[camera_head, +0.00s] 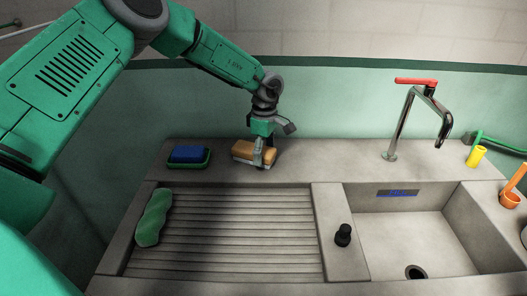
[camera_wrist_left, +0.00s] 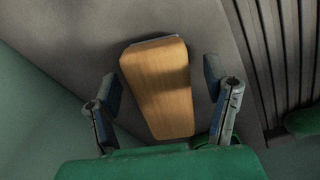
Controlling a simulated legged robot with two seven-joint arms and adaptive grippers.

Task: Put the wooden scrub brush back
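The wooden scrub brush (camera_head: 243,149) lies on the flat counter ledge behind the ribbed drainboard. It is a tan block with a paler strip under it. In the left wrist view the brush (camera_wrist_left: 164,105) shows its smooth wooden top. My left gripper (camera_head: 263,157) is down at the brush, with a finger crossing in front of it in the head view. In the wrist view my left gripper (camera_wrist_left: 161,80) has one finger on each side of the brush, with gaps visible on both sides. My right gripper is not in view.
A blue sponge in a green dish (camera_head: 188,156) sits left of the brush. A green wavy pad (camera_head: 153,218) lies on the drainboard's left edge. A black knob (camera_head: 343,235), the sink (camera_head: 400,228), a red-handled tap (camera_head: 403,125) and a yellow cup (camera_head: 476,156) are to the right.

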